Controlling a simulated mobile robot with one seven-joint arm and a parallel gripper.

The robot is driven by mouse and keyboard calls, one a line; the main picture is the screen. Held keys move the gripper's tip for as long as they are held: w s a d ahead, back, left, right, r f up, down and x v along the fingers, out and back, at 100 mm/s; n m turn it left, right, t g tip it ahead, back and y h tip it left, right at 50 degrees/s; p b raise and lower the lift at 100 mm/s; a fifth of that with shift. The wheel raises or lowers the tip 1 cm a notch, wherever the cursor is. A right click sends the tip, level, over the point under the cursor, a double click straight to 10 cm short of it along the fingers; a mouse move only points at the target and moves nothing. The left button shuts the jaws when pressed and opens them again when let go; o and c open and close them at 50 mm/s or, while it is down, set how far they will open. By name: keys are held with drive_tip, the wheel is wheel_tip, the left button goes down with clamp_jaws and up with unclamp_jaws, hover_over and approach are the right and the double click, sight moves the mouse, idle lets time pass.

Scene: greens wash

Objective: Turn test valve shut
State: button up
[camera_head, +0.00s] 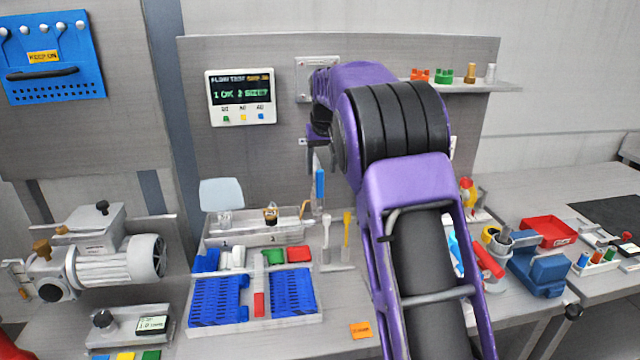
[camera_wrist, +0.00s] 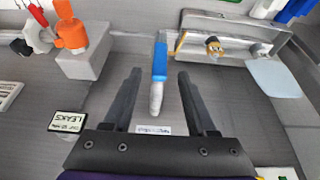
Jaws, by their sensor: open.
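The test valve appears to be the blue-sleeved lever with a pale metal end (camera_wrist: 160,62). It stands between my fingers in the wrist view, in line with a small white label (camera_wrist: 153,130) whose text I cannot read surely. In the head view the blue sleeve (camera_head: 320,183) shows just below my gripper, against the grey back panel. My gripper (camera_wrist: 160,80) is open, one finger on each side of the lever, with a visible gap to each. In the head view my gripper (camera_head: 313,150) is partly hidden by my purple arm, which also hides the lever's upper end.
A wall display (camera_head: 241,97) hangs left of my arm. Below are a grey tray with blue racks (camera_head: 219,301) and a pale paddle (camera_head: 221,193). In the wrist view an orange knob on a grey block (camera_wrist: 72,35) stands left of my fingers. A shelf (camera_head: 500,85) is at right.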

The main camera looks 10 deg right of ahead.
sight(320, 177)
drive_tip(key=x, duration=0.6)
drive_tip(key=shift+w+f, duration=0.15)
drive_tip(key=shift+f, duration=0.1)
clamp_jaws()
idle(1.2)
